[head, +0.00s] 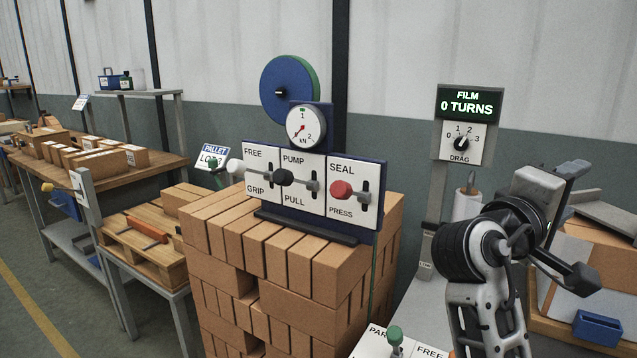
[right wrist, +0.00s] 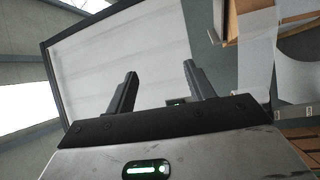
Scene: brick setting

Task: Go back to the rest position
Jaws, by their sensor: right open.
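My right arm rises at the lower right of the head view, beside the brick stack, with its hand tilted away to the right. The right gripper (right wrist: 160,69) shows clearly in the right wrist view. Its two dark fingers stand apart with nothing between them, and the pale wall panel lies beyond. In the head view its fingers are small and partly hidden behind the wrist, apart from the panel levers. My left gripper is not in view.
A stack of tan bricks (head: 315,265) carries a lever panel (head: 311,183) with a gauge (head: 305,127). A film display post (head: 468,105) stands behind my right arm. A blue bin (head: 597,328) is at lower right. A brick-laden bench (head: 160,168) stands left; floor is open at far left.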

